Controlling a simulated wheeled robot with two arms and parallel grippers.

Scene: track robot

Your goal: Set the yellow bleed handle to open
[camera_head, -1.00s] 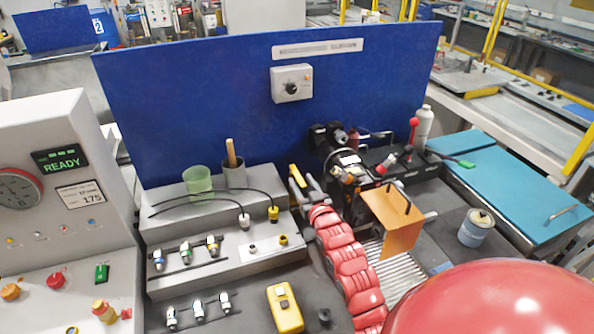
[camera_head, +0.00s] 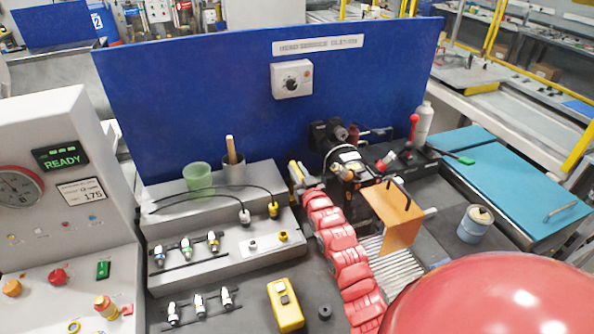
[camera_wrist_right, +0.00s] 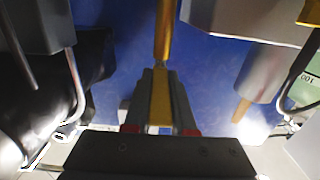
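The yellow bleed handle (camera_head: 292,171) is a narrow bar at the right end of the grey stepped block, in front of the blue panel. In the right wrist view the yellow bar (camera_wrist_right: 163,45) runs down from the top between my fingers. My right gripper (camera_head: 301,174) is at the handle, at the end of my red segmented arm. In the wrist view the two grey fingers of the right gripper (camera_wrist_right: 161,85) lie close against both sides of the bar and look shut on it. The fingertips are small and partly hidden in the head view. My left gripper is not in view.
The grey stepped block (camera_head: 265,263) carries cables and several connectors. Black machinery (camera_head: 325,135) and an orange plate (camera_head: 393,222) are right of my arm. A yellow box (camera_head: 285,305) lies in front.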

